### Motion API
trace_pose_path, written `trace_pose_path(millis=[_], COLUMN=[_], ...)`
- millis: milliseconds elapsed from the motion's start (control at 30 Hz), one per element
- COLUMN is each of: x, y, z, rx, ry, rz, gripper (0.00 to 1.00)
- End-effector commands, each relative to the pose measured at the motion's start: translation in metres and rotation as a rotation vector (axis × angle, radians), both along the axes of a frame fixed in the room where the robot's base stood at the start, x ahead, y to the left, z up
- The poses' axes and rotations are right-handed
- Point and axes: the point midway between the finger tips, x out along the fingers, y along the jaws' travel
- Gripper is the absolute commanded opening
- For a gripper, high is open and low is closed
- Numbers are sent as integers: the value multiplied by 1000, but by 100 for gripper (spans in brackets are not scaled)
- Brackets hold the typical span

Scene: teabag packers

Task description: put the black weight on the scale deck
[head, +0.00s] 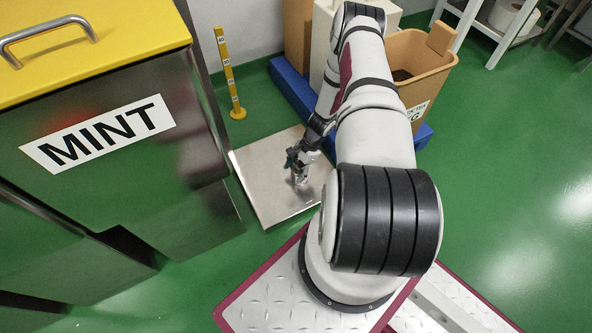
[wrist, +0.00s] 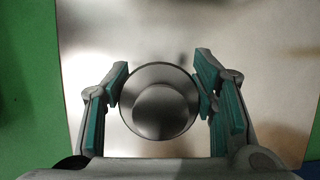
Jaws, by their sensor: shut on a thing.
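The scale deck (head: 258,168) is a flat bare steel plate low on the green floor, left of my arm, and it fills most of the wrist view (wrist: 270,45). My gripper (head: 298,158) is over the deck, pointing down. It is shut on a round, shiny, steel-grey weight (head: 300,177). In the wrist view the weight (wrist: 160,110) sits between the two teal-padded fingers, seen from above. It looks silvery rather than black, and no other weight shows. The weight is upright over the deck; I cannot tell whether its base touches.
A steel cabinet with a yellow top and a MINT label (head: 100,133) stands left of the deck. A yellow marked post (head: 230,75) stands behind it. A blue pallet (head: 290,85) carries brown bins (head: 415,60) behind my arm. Open green floor lies to the right.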

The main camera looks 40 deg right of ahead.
Motion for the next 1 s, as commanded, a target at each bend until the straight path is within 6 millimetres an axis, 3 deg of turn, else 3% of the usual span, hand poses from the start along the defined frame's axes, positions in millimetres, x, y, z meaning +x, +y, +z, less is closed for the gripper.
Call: trace_pose_path(millis=[167, 200, 300, 667, 833, 1000], x=[2, 0, 0, 0, -2, -6], y=[0, 0, 0, -1, -9, -22], z=[0, -1, -1, 2, 23, 57], rx=[0, 0, 0, -1, -1, -2], ry=[-2, 0, 0, -1, -2, -1], rz=[0, 0, 0, 0, -1, -1], gripper=[0, 57, 73, 73, 73, 73])
